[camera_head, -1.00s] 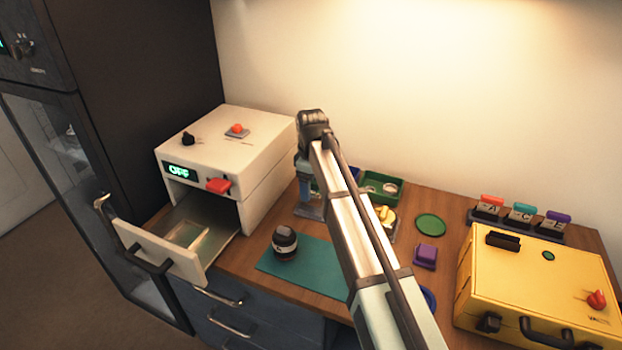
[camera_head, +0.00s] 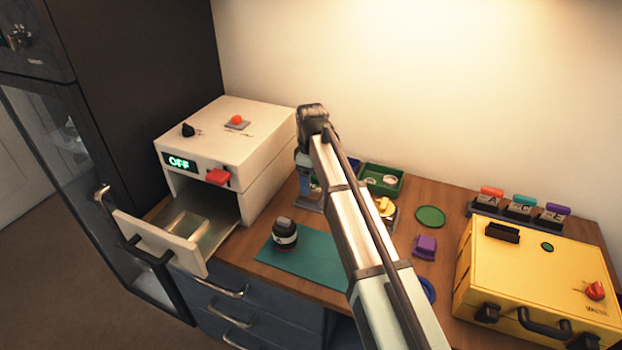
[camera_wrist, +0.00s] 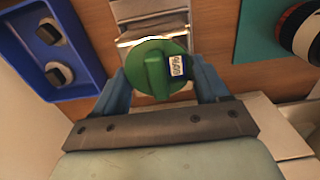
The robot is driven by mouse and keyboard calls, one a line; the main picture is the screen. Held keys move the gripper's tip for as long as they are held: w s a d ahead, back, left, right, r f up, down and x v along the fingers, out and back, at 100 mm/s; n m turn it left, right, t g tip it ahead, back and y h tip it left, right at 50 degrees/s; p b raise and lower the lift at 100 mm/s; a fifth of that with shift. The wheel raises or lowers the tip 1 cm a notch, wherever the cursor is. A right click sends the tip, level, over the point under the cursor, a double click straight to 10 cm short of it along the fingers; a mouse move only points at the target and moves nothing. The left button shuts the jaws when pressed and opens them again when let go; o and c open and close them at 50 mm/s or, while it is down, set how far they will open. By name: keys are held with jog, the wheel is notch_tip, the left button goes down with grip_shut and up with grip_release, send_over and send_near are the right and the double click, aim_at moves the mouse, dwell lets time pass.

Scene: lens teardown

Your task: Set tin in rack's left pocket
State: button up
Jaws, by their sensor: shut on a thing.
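My gripper (camera_wrist: 160,78) is shut on a round green tin (camera_wrist: 153,72) with a raised green bar across its top and a small white and blue label. One blue finger lies on each side of it. A silver metal fixture (camera_wrist: 147,8) lies just beyond and partly under the tin; I cannot tell whether it is the rack or whether they touch. In the head view my gripper (camera_head: 306,174) points down beside the white box, and the tin is not clearly visible there. The metal base (camera_head: 310,204) shows below the gripper.
A blue tray (camera_wrist: 83,90) with two small parts is left in the wrist view. A dark lens (camera_head: 284,234) stands on a teal mat (camera_head: 305,263). The white box (camera_head: 225,140) has its drawer (camera_head: 160,244) out. A yellow case (camera_head: 540,275) and tagged holder (camera_head: 515,220) are right.

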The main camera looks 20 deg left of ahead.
jog(key=shift+f, duration=1.25)
jog(key=o, duration=1.1)
jog(key=shift+r, duration=0.1)
jog(key=shift+r, duration=4.4)
